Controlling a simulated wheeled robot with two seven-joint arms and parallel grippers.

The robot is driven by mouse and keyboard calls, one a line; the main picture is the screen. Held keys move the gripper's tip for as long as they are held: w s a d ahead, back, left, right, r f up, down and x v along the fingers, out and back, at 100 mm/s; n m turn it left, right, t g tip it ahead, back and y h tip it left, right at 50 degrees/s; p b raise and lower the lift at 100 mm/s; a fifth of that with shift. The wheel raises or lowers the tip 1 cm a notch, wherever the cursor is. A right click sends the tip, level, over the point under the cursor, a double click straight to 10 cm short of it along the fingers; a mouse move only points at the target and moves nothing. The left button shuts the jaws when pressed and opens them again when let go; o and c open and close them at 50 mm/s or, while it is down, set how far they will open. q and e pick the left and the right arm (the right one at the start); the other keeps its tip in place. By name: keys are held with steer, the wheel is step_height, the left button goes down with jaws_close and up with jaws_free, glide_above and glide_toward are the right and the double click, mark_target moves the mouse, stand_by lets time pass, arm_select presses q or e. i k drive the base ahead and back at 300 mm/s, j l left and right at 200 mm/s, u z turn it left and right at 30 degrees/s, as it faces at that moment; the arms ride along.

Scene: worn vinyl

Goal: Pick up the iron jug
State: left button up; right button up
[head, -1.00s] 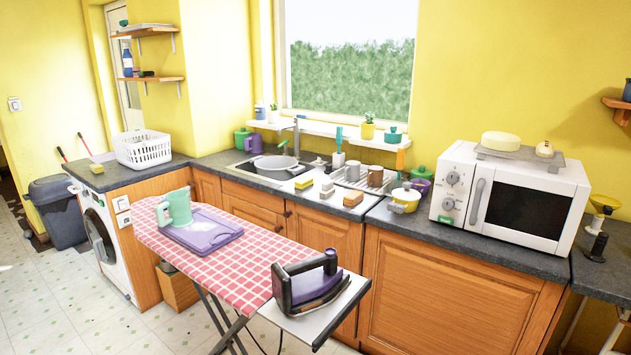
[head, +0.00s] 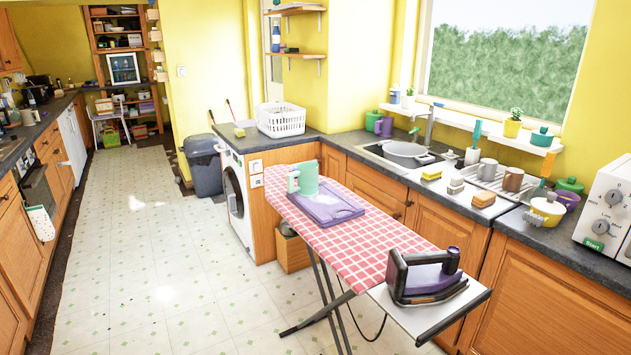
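A mint-green jug (head: 304,179) with a handle on its left side stands upright on a purple board (head: 325,207). The board lies on the red checked ironing board (head: 352,246). A dark iron with a purple body (head: 428,277) rests on the pale end plate of the ironing board, nearest to me. The jug is the only jug on the ironing board. Neither of my grippers shows in the head view.
A white basket (head: 281,120) sits on the counter above the washing machine (head: 236,197). A grey bin (head: 202,165) stands beside it. The sink (head: 404,153) and counter run behind the ironing board. The tiled floor (head: 160,240) on the left is clear.

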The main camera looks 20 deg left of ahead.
mark_target(306, 172)
steer(key=i+j, duration=0.25)
steer(key=i, duration=0.15)
steer(key=i+j+u, duration=0.1)
steer(key=i+j, duration=0.2)
steer(key=i, duration=0.1)
